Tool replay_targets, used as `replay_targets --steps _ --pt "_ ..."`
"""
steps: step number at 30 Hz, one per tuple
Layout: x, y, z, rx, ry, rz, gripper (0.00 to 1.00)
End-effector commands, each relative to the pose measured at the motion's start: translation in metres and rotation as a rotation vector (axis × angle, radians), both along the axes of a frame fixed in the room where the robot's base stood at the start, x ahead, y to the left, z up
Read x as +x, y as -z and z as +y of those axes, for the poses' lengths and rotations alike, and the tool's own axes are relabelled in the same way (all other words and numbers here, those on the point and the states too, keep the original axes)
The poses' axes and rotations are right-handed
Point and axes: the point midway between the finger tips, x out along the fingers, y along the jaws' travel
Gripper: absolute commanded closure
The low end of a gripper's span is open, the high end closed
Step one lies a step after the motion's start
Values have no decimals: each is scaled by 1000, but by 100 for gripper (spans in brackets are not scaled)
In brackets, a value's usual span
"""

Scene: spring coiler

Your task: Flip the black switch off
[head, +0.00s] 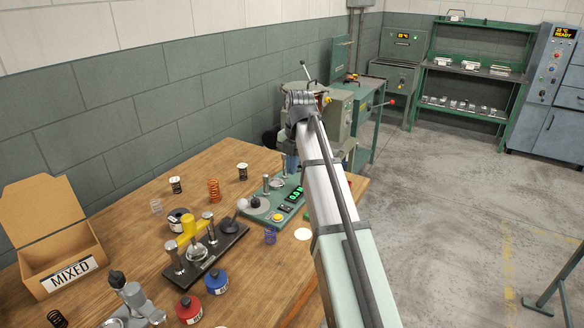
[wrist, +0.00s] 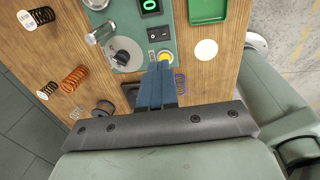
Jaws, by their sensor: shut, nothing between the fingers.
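The black switch (wrist: 158,33) is a small rocker on the green panel of a bench device (wrist: 140,60), between the lit display (wrist: 150,7) and the yellow button (wrist: 165,57). Its on or off position is too small to tell. My gripper (wrist: 159,66) is shut and empty, its blue fingers together. In the wrist view the fingertips lie just below the yellow button, short of the switch, apart from it in the picture. In the head view the device (head: 262,207) is on the table, left of my arm, and the switch is hard to make out.
A grey dial (wrist: 123,56) and metal post (wrist: 101,33) are left of the switch. A green tray (wrist: 208,10) and white disc (wrist: 205,50) are to its right. Several springs, a yellow-handled fixture (head: 190,232) and a MIXED box (head: 60,245) stand on the wooden table (head: 130,235).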

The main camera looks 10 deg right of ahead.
Motion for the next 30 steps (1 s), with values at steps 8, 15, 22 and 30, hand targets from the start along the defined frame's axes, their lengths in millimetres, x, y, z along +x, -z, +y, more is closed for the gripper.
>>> replay_targets --steps 8,15,22,30 --pt "8 -2 13 1 0 -2 100" --pt "8 0 13 1 0 -1 100" --pt "9 21 15 1 0 0 100" --pt "12 64 19 1 0 1 100"
